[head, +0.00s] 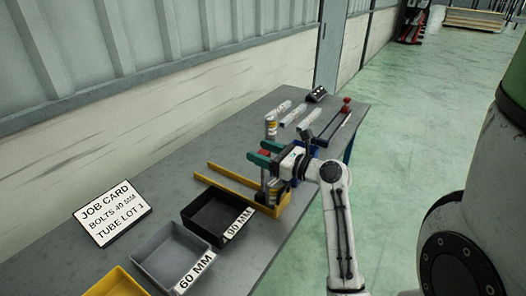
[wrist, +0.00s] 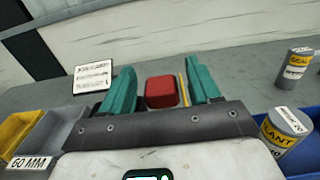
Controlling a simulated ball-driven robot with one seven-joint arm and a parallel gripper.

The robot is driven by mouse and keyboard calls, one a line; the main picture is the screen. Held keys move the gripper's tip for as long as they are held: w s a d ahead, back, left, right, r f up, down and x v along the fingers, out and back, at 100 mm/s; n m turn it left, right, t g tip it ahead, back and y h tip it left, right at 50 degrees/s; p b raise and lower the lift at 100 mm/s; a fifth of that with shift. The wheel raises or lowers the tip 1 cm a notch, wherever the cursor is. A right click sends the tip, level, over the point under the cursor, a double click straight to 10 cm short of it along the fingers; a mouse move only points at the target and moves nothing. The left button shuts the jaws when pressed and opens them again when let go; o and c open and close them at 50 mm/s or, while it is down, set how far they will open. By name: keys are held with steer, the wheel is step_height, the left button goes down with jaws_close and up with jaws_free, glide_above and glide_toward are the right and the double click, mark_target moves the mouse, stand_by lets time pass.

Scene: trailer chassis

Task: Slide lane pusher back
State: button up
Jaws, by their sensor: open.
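A red block (wrist: 160,92), which looks like the lane pusher, shows in the wrist view between my two green fingers, with gaps on both sides. In the head view only a little of its red (head: 265,153) shows between the fingers. My gripper (wrist: 161,76) is open and points at the block; I cannot tell if it touches. A yellow rail frame (head: 225,179) lies on the table beside and below my gripper. A thin yellow strip (wrist: 184,90) stands between the block and the right finger in the wrist view.
Sealant tubes (head: 271,127) (wrist: 282,130) stand upright close to my gripper. A black 90 MM bin (head: 212,213), grey 60 MM bin (head: 170,254) and job card (head: 112,211) lie toward the near left. White tubes (head: 293,114) and a red-knobbed rod (head: 346,103) lie farther back.

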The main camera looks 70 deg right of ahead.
jaws_close()
stand_by(0.7)
